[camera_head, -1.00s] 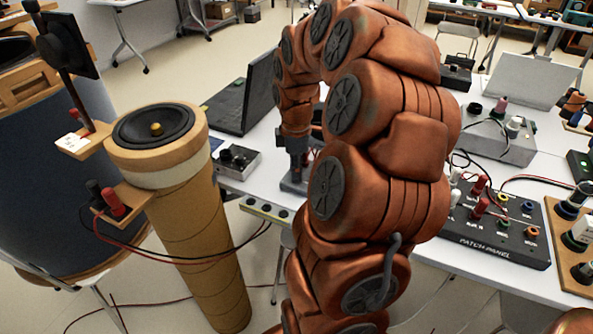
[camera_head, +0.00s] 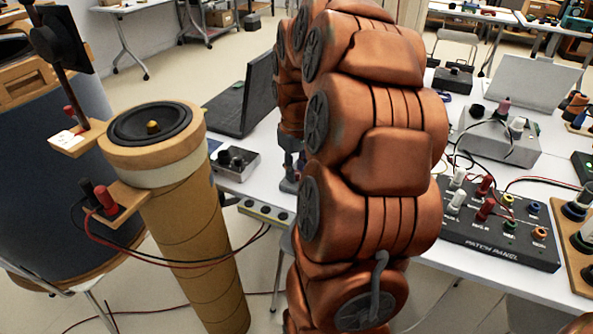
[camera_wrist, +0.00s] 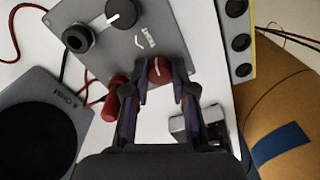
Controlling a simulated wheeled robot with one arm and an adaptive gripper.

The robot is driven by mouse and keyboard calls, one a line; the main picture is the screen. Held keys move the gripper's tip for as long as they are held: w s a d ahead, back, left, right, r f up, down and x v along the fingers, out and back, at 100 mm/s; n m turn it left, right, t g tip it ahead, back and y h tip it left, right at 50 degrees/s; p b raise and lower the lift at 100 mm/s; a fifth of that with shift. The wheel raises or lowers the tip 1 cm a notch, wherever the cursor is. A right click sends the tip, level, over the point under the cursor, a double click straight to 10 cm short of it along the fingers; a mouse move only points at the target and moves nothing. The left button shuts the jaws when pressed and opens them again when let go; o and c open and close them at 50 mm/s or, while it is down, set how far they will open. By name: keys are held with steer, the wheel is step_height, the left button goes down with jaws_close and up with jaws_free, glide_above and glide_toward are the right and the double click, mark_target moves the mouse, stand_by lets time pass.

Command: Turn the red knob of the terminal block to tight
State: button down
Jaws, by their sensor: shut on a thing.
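In the wrist view, the red knob (camera_wrist: 159,71) sits at the lower edge of a grey panel, the terminal block (camera_wrist: 141,62), with a white line across its face. The word TIGHT and an arrow are printed on the panel above it. My gripper (camera_wrist: 160,88) is shut on the red knob, one finger on each side. In the head view my gripper (camera_head: 291,172) shows only in part beside the table edge; my arm hides the red knob there.
In the wrist view, a black knob (camera_wrist: 121,13) and a black post (camera_wrist: 78,38) stand on the same panel. A red plug (camera_wrist: 113,96) is close left of my fingers. A cardboard tube speaker (camera_head: 190,220) and a patch panel (camera_head: 500,248) flank my arm.

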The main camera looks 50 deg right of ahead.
steer(key=m, duration=0.4)
steer(key=shift+m, duration=0.4)
steer(key=m, duration=0.4)
steer(key=m+p, duration=0.1)
steer(key=m, duration=0.3)
steer(key=shift+r, duration=0.1)
steer(key=m+p, duration=0.2)
steer(key=m, duration=0.2)
steer(key=shift+m, duration=0.3)
steer(key=m+p, duration=0.3)
steer(key=m, duration=0.1)
steer(key=shift+r+m, duration=0.15)
steer(key=shift+m, duration=0.15)
steer(key=m+p, duration=0.3)
steer(key=shift+m, duration=0.3)
steer(key=m+p, duration=0.5)
steer(key=m, duration=0.1)
steer(key=shift+w, duration=0.1)
steer(key=shift+f+m+p, duration=0.2)
steer(key=shift+m+p, duration=1.1)
steer(key=shift+p, duration=0.05)
